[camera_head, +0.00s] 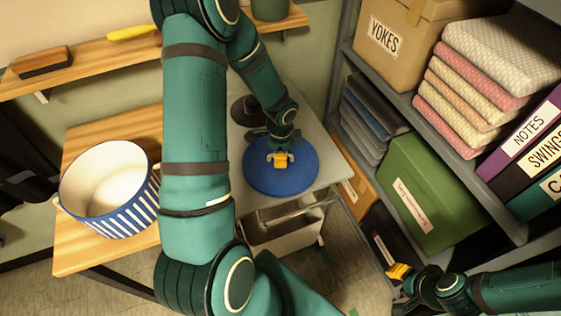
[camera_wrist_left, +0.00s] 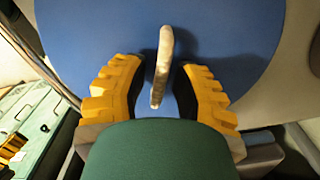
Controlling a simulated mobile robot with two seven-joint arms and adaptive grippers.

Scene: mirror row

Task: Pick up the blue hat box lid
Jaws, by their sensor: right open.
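The blue hat box lid (camera_head: 262,177) is a round blue disc on the grey table in the head view. It fills the upper part of the left wrist view (camera_wrist_left: 90,30), where a pale upright handle (camera_wrist_left: 162,62) rises from it. My left gripper (camera_head: 281,159) is over the lid. In the left wrist view its yellow fingers are apart, one on each side of the handle, with a gap on both sides. My right gripper (camera_head: 400,271) is open and away from the lid, low at the right near the shelf. The lid's underside is hidden.
A blue-and-white striped pot (camera_head: 108,190) stands on the wooden table at left. A dark round object (camera_head: 246,110) stands behind the lid. A grey bin (camera_head: 283,236) sits below. At right, the shelf holds a green box (camera_head: 425,195), folded cloths (camera_head: 480,95) and binders.

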